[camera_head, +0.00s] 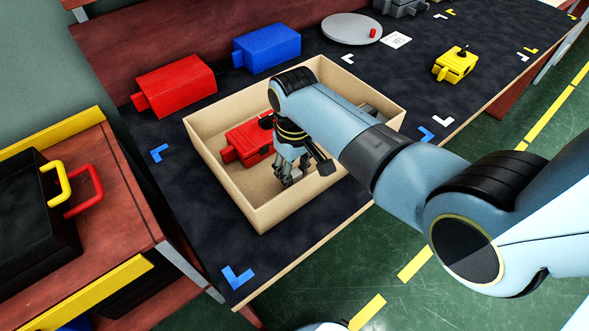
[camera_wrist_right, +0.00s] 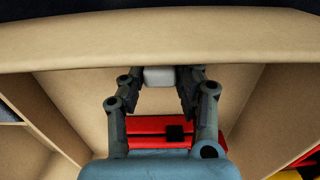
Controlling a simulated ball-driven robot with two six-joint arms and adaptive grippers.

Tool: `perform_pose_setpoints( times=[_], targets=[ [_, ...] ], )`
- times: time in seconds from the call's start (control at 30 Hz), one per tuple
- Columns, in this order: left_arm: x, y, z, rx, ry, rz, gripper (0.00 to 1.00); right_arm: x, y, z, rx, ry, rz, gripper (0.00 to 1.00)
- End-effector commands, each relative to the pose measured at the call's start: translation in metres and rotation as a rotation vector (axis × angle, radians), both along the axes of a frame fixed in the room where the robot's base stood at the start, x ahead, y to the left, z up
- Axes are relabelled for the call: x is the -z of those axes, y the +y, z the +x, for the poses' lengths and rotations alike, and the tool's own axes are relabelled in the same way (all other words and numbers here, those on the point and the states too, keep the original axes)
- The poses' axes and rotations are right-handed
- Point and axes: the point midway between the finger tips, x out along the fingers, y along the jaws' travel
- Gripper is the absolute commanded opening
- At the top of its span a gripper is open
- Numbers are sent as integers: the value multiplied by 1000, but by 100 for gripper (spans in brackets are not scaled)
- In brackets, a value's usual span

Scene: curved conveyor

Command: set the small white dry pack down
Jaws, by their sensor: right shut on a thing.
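My right gripper (camera_head: 291,179) reaches down into the open tan box (camera_head: 262,216) on the dark table. In the right wrist view, the gripper (camera_wrist_right: 160,80) is shut on the small white dry pack (camera_wrist_right: 159,77), held between its fingertips. The pack is in front of the box's inner wall; I cannot tell whether it touches the floor. In the head view the fingers mostly hide it. A red item (camera_head: 246,142) lies in the box beside the gripper, and red parts (camera_wrist_right: 145,125) show between the fingers in the wrist view. My left gripper is out of view.
Red (camera_head: 176,86) and blue (camera_head: 267,48) blocks stand behind the box. A round grey plate (camera_head: 350,29) and a yellow item (camera_head: 455,65) are farther right. A black case (camera_head: 38,225) is at left. The table in front of the box is clear.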

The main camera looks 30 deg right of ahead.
Motion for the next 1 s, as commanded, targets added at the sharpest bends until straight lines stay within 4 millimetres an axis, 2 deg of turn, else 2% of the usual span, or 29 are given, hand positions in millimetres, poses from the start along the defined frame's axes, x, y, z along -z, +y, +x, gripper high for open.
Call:
perform_pose_setpoints(
  times=[0.03, 0.07, 0.23, 0.57, 0.67, 1.0],
  targets=[
    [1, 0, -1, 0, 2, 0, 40, 2, 0, 0, 0, 1, 0, 16],
    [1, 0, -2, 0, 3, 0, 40, 2, 0, 0, 0, 0, 0, 34],
    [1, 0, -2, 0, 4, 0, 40, 2, 0, 0, 0, 0, 0, 56],
    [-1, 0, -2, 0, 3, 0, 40, -3, 0, 0, 0, -1, 0, 56],
    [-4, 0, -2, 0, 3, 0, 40, -16, 0, 1, 0, -3, -1, 56],
    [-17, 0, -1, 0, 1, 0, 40, -90, 0, 1, -1, -4, 0, 56]
  ],
)
